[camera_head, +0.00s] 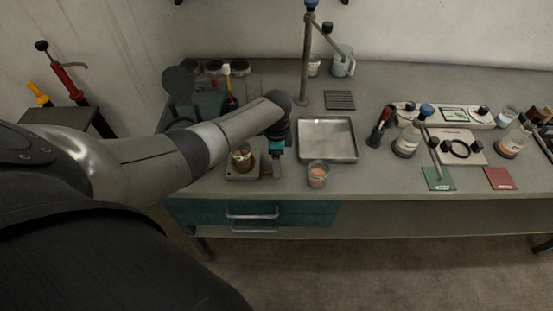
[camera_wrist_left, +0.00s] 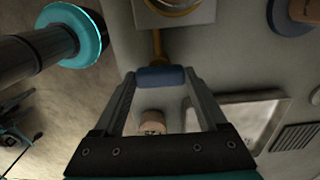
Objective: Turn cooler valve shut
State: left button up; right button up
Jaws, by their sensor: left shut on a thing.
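The cooler valve shows in the left wrist view as a blue handle (camera_wrist_left: 160,77) on a short brass stem (camera_wrist_left: 158,45). The stem runs toward a grey block (camera_wrist_left: 205,14) with a brass ring on it. My left gripper (camera_wrist_left: 160,80) is shut on the blue handle, one finger at each end. In the head view my left gripper (camera_head: 276,150) points down beside a brass vessel (camera_head: 241,160) at the bench's front edge. There the handle is hidden behind my gripper and arm. My right gripper is in neither view.
A glass with pinkish contents (camera_head: 318,176) stands close to the right of my gripper. A metal tray (camera_head: 328,122) lies behind it, with an upright post (camera_head: 305,70) farther back. Flasks and instruments fill the right side. A drawer (camera_head: 250,214) is under the bench front.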

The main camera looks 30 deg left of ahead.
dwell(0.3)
pick_arm(q)
jog(key=o, duration=1.3)
jog(key=shift+r, duration=0.55)
notch_tip(320, 180, up, 14)
jog(key=p, duration=0.2)
jog(key=shift+r, duration=0.1)
